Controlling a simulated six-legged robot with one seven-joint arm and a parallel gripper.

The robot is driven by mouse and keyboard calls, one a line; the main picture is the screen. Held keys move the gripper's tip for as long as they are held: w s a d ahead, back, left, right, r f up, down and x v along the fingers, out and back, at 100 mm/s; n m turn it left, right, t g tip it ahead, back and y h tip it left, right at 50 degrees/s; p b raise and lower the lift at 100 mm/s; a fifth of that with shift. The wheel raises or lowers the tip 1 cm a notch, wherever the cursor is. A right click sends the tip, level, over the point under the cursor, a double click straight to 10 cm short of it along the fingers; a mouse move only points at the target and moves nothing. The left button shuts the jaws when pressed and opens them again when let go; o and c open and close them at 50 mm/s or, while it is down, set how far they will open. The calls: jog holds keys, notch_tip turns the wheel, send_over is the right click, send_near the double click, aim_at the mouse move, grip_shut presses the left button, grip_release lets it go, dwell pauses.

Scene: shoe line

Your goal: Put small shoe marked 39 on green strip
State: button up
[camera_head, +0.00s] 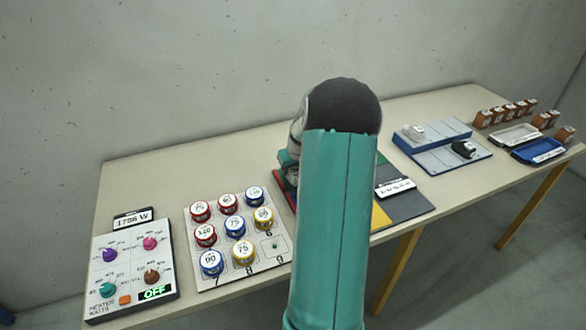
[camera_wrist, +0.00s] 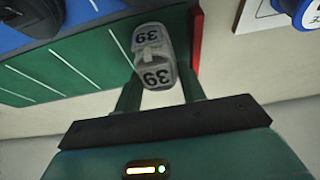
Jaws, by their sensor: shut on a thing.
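A small grey shoe marked 39 (camera_wrist: 153,45) is held between the two fingers of my gripper (camera_wrist: 160,80), which is shut on it. Its two dark "39" marks face the wrist camera. The green strip (camera_wrist: 75,68), with thin white lines across it, lies behind the shoe in the wrist view. I cannot tell whether the shoe touches the strip. In the head view my teal arm hides the gripper, the shoe and much of the coloured mat.
A red strip (camera_wrist: 196,45) borders the green one. In the head view, a panel of numbered round pieces (camera_head: 250,275) and a knob box (camera_head: 130,265) stand left; trays and a blue-grey board (camera_head: 435,160) stand right.

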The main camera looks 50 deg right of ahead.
jog(key=shift+f, duration=0.15)
jog(key=o, duration=1)
jog(key=v, duration=1.2)
jog(key=w+a+r+n, duration=0.1)
jog(key=a+r, duration=0.3)
jog(key=a, duration=0.5)
jog(key=w+a+r+n, duration=0.1)
jog(key=a+r, duration=0.2)
jog(key=a, duration=0.7)
jog(key=a+r+n, duration=0.1)
jog(key=a+r, duration=0.3)
jog(key=a, duration=0.5)
jog(key=s+a+n, duration=0.1)
jog(key=s+a, duration=0.3)
jog(key=a, duration=0.2)
jog(key=s+a+n+t+y, duration=0.1)
jog(key=s+a, duration=0.3)
jog(key=a, duration=0.2)
jog(key=s+a+r+n+y, duration=0.1)
jog(key=s+a, duration=0.3)
jog(key=a, duration=0.2)
jog(key=shift+s+a+t, duration=0.1)
jog(key=shift+a+t, duration=0.2)
jog(key=shift+t, duration=0.1)
